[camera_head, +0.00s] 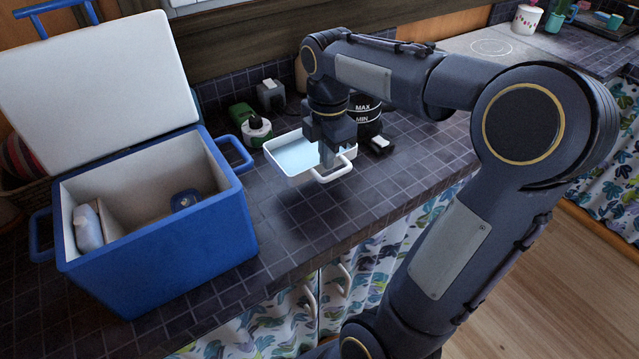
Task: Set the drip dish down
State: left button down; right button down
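The drip dish (283,163) is a shallow white tray with a pale blue inside and a loop handle at its front right. It is level, over the dark tiled counter to the right of the blue cooler. I cannot tell whether its underside touches the tiles. My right gripper (328,160) points down at the dish's right side, with its fingers closed at the wall by the handle. The fingers hide part of that wall. My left gripper is not in view.
An open blue cooler (215,240) with a raised white lid (95,85) stands left. A green-and-white bottle (257,130), a grey-and-white object (270,95) and a black MAX/MIN container (364,113) stand behind the dish. Bare tiles (400,180) lie to its right, up to the counter's front edge.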

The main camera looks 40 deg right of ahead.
aim_at(327, 172)
notch_tip(327, 172, down, 7)
jog(key=shift+f, duration=0.15)
dwell(0.4)
jog(key=shift+f+b, duration=0.2)
jog(key=shift+b, duration=0.1)
jog(key=c, duration=1.7)
grip_release()
jog(key=shift+r, duration=0.15)
notch_tip(327, 172, up, 12)
jog(key=shift+r+p, duration=0.1)
jog(key=shift+p, duration=0.6)
jog(key=s+a+f+m+t+y, duration=0.1)
jog(key=s+a+f+m+t, duration=0.1)
jog(key=s+a+m, duration=0.2)
jog(key=s+a+f+m+t+y, duration=0.1)
jog(key=s+a+f+m, duration=0.2)
jog(key=s+a+m, duration=0.2)
jog(key=s+a+f+m+t+y, duration=0.1)
jog(key=s+a+f+m+t, duration=0.1)
jog(key=m, duration=0.7)
jog(key=shift+s+a+f+m+t+y, duration=0.1)
jog(key=shift+s+a+f+y, duration=0.05)
jog(key=shift+s+a, duration=0.4)
jog(key=shift+s+a+f+m+t+y, duration=0.1)
jog(key=shift+s+a+f, duration=0.15)
jog(key=shift+a, duration=0.45)
jog(key=shift+s+a+f+m+t+y, duration=0.1)
jog(key=shift+s+a+y, duration=0.05)
jog(key=shift+s+a, duration=0.45)
jog(key=shift+w, duration=0.1)
